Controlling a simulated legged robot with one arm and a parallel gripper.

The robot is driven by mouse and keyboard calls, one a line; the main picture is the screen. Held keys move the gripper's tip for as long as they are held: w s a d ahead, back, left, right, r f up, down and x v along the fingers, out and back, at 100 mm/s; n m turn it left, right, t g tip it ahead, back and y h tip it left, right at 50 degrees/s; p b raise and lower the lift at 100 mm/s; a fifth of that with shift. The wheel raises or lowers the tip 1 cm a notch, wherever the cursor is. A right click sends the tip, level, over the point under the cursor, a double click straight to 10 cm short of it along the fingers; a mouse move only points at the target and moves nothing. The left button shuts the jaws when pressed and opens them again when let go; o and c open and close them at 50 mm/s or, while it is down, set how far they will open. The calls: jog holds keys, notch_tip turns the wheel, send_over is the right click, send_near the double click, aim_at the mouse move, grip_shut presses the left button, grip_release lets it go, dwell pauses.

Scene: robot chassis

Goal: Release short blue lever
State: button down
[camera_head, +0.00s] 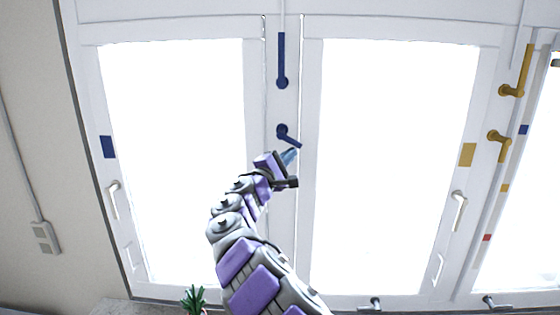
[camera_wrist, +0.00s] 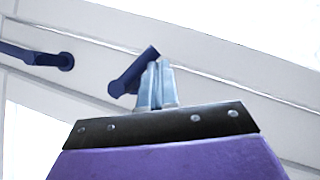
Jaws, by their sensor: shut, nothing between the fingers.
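The short blue lever (camera_head: 288,134) is on the white post between two bright window panes, its handle slanting down to the right in the head view. It also shows in the wrist view (camera_wrist: 130,76), just behind and left of my fingertips. My gripper (camera_head: 290,157) is just below the lever's handle, with its pale blue fingers pointing up towards it. In the wrist view the fingers (camera_wrist: 157,85) are together and partly cover the lever; I cannot tell whether they touch it. A long blue lever (camera_head: 282,62) points upward above the short one, and shows at left in the wrist view (camera_wrist: 36,56).
Two yellow levers (camera_head: 518,75) (camera_head: 499,143) are on the right frame. White window handles (camera_head: 114,199) (camera_head: 459,210) sit lower on the sashes. A green plant (camera_head: 194,298) stands at the bottom. The space in front of the panes looks clear.

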jog(key=shift+d+r+n+t+b, duration=0.4)
jog(key=shift+d+r+n+b, duration=0.05)
jog(key=shift+d+n+b, duration=0.2)
jog(key=shift+r, duration=0.2)
jog(key=shift+d, duration=0.15)
jog(key=shift+w+d, duration=0.15)
jog(key=shift+r, duration=0.1)
jog(key=shift+d, duration=0.1)
jog(key=shift+a, duration=0.2)
